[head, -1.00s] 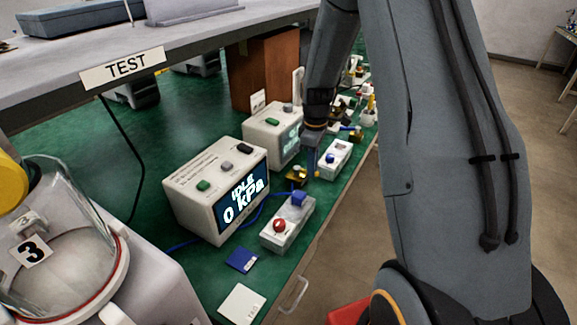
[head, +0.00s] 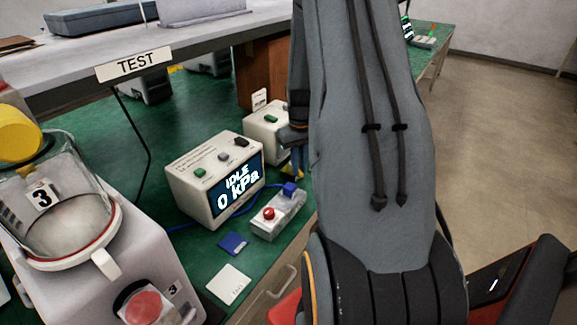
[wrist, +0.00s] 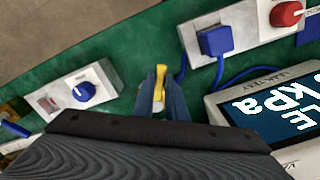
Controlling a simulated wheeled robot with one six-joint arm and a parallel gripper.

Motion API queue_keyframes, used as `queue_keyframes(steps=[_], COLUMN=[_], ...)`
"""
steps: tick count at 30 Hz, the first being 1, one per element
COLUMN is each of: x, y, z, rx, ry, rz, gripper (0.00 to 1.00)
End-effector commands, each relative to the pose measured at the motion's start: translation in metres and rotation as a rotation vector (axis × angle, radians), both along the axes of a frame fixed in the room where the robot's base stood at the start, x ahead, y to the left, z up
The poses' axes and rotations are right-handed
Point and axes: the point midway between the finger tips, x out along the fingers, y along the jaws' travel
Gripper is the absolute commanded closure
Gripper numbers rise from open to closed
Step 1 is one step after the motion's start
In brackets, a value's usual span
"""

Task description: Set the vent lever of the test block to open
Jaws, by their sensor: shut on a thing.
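The fitting under the lever is hidden by the fingers and the wrist. In the head view my gripper (head: 298,166) is low over the green bench, behind the white box with the red knob, with a bit of yellow (head: 287,170) beside it. My forearm hides most of that spot. I cannot tell the lever's setting.
The display box (head: 215,180) reads IDLE, 0 kPa, close to the left. A white box (head: 278,214) with a red knob and blue plug stands in front. A blue-knob box (wrist: 78,93) lies on the other side. A blue cable (wrist: 182,68) runs nearby.

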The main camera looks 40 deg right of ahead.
Motion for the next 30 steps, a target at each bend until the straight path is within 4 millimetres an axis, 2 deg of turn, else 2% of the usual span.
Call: queue_keyframes(steps=[15,16,18,19,30], x=[0.0006,0.0006,0.0002,-0.0001,-0.0007], y=[-0.0050,-0.0049,-0.0048,-0.0047,-0.0048], z=[0.0014,0.0014,0.0013,0.0012,0.0059], rx=[-0.004,-0.004,-0.004,-0.003,-0.003], ry=[-0.008,-0.008,-0.007,-0.006,-0.004], rz=[-0.028,-0.028,-0.028,-0.027,-0.026], gripper=[1.00,0.83,0.71,0.69,0.69])
